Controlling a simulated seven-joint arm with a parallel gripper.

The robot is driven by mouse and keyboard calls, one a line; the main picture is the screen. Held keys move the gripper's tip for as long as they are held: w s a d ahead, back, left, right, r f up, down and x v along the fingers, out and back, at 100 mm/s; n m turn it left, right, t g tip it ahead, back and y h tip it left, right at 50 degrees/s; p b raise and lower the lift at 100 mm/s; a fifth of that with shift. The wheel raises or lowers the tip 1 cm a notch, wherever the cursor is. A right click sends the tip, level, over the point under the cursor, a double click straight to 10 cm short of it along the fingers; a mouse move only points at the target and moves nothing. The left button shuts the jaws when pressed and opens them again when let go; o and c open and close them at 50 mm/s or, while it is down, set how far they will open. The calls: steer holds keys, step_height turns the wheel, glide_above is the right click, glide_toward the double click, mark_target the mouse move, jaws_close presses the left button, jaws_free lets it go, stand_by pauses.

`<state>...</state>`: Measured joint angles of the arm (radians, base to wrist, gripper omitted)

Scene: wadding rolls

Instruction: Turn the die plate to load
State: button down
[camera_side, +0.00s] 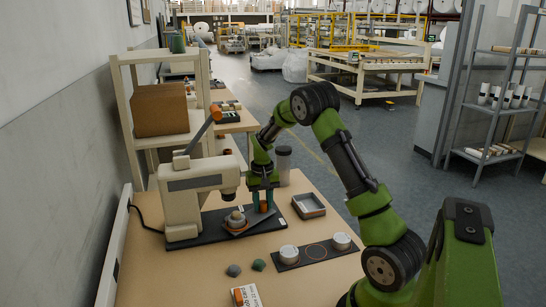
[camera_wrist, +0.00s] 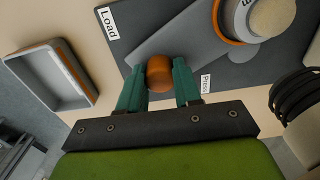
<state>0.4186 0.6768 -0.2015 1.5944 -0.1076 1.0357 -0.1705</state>
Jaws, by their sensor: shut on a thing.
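The die plate (camera_wrist: 185,42) is a grey swinging plate with an orange ring and a pale round piece at its far end. It lies on a dark base (camera_wrist: 262,75) with a "Load" label (camera_wrist: 108,22) and a "Press" label (camera_wrist: 206,83). The plate's orange-brown knob (camera_wrist: 159,78) sits between the two labels. My gripper (camera_wrist: 159,68) has its green fingers shut on the knob, one on each side. In the side view my gripper (camera_side: 263,199) holds the knob in front of the beige press (camera_side: 195,190), and the plate (camera_side: 238,228) shows beside it.
A grey tray (camera_side: 308,206) stands right of the base. A dark strip (camera_side: 300,262) with two white round pieces and an empty orange-ringed spot lies nearer. Two small dark lumps (camera_side: 234,270) and an orange-and-white box (camera_side: 246,296) lie in front. A grey cylinder (camera_side: 283,165) stands behind my gripper.

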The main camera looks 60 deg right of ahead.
steer(key=shift+n, duration=6)
steer(key=shift+d+n, duration=0.1)
steer(key=shift+n, duration=0.3)
steer(key=c, duration=0.8)
jaws_free()
steer(key=shift+r, duration=0.1)
step_height(320, 180, up, 17)
steer(key=shift+f, duration=0.15)
